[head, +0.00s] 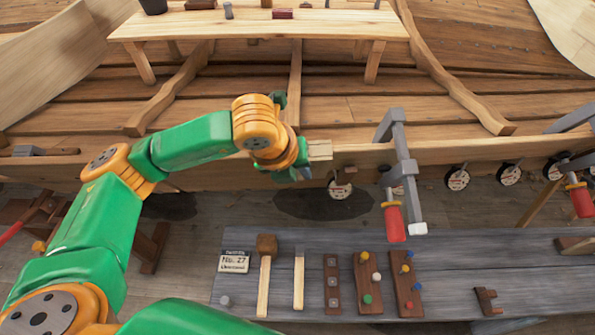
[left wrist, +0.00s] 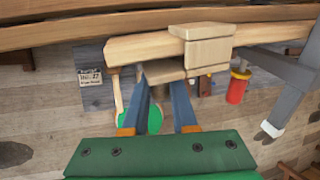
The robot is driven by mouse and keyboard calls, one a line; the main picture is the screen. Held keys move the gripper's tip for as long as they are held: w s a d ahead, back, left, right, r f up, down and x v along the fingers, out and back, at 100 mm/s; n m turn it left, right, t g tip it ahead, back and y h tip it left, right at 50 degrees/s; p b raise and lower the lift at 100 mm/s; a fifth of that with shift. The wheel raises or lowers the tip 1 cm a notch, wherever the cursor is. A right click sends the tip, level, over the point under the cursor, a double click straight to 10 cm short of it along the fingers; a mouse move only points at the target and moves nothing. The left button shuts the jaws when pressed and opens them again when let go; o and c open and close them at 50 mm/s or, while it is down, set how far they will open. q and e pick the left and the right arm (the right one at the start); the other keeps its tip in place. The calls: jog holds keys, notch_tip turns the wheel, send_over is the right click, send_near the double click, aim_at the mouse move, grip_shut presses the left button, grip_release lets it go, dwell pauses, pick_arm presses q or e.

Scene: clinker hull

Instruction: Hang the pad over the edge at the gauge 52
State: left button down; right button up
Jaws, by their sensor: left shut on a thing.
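The pad (head: 320,150) is a small block of pale wood. In the left wrist view the pad (left wrist: 208,48) lies across the hull's upper plank edge (left wrist: 140,48), with part of it on the near side below the edge. Whether it rests fully on the edge I cannot tell. My left gripper (head: 302,170) is shut on the pad, its blue fingers (left wrist: 170,88) reaching its lower near part. A round dial gauge (head: 340,188) hangs just below the pad; its number is too small to read. My right gripper is not in view.
A grey clamp (head: 400,150) with a red handle (head: 394,222) grips the edge right of the pad. More gauges (head: 457,179) hang further right. A grey bench (head: 455,270) below holds a mallet (head: 265,260), a sign (head: 234,262) and pegged blocks (head: 367,280).

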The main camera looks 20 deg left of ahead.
pick_arm(q)
jog(key=shift+f+b, duration=0.25)
jog(key=shift+b, duration=0.2)
jog(key=c, duration=0.6)
grip_release()
jog(key=shift+w, duration=0.1)
jog(key=b+v, duration=0.1)
jog(key=v, duration=0.6)
jog(key=shift+r, duration=0.1)
